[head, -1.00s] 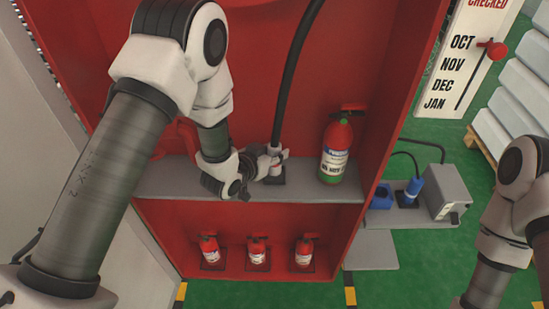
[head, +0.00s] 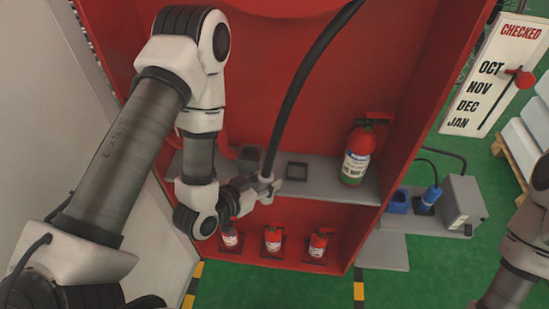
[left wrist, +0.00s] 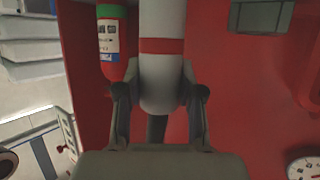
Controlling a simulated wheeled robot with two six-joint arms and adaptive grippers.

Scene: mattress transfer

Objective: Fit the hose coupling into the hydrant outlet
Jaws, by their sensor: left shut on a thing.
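My left gripper (head: 262,190) is shut on the hose coupling (head: 266,178), a pale cylinder on the end of the black hose (head: 298,85). It holds the coupling off the shelf, near the shelf's front edge. In the left wrist view the coupling (left wrist: 162,70) is white with a red band, between both fingers (left wrist: 160,88). A red pipe (head: 226,145), seemingly the hydrant outlet, shows behind my left arm; its opening is not clear. My right gripper is out of view; only part of that arm shows at the right edge.
Several small extinguishers (head: 273,239) stand below. The red cabinet's right wall (head: 425,110) bounds the space. A gauge (left wrist: 303,168) shows in the left wrist view.

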